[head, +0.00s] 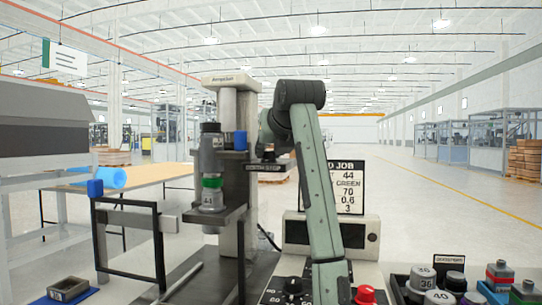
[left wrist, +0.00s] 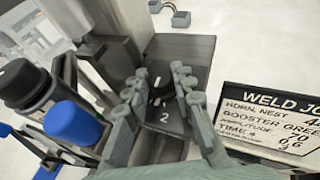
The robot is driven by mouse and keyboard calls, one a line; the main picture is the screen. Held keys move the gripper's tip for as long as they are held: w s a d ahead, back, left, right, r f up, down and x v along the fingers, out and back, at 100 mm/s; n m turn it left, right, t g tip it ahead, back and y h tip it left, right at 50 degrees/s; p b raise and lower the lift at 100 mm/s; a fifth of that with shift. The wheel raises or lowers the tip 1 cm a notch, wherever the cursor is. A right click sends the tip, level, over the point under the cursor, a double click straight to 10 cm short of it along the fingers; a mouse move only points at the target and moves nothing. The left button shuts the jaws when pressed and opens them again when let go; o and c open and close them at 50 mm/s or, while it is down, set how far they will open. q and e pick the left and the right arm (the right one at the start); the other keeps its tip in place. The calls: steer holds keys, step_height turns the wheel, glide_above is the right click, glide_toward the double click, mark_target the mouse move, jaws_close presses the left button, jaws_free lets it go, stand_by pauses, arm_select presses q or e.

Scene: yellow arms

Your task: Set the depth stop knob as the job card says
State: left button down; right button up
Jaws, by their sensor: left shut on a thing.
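The depth stop knob (left wrist: 160,90) is a dark round knob with white marks, on a dark plate with a white 2 beside it. Its exact pointer setting is hard to read. In the head view the depth stop label (head: 269,168) is on the press column. My left gripper (left wrist: 159,84) is closed on the knob, one finger on each side. In the head view the partly hidden card (head: 349,185) ends in 3. My right gripper is not in view.
The press head (head: 211,165) with a green band and a blue knob (head: 239,140) stand left of the depth stop. A red button (head: 365,294) and black dial (head: 292,287) are on a panel below. Several grey parts sit at lower right.

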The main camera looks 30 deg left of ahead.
arm_select(q)
steer(key=shift+a+m+t+h+b, duration=0.1)
steer(key=shift+m+t+h+b, duration=0.4)
steer(key=shift+m+h, duration=0.55)
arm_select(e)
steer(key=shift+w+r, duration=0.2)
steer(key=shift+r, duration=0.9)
arm_select(q)
steer(key=c, duration=1.3)
jaws_free()
steer(key=shift+o, duration=0.2)
steer(key=shift+r, duration=0.25)
step_height(320, 180, up, 10)
steer(key=shift+f, duration=0.25)
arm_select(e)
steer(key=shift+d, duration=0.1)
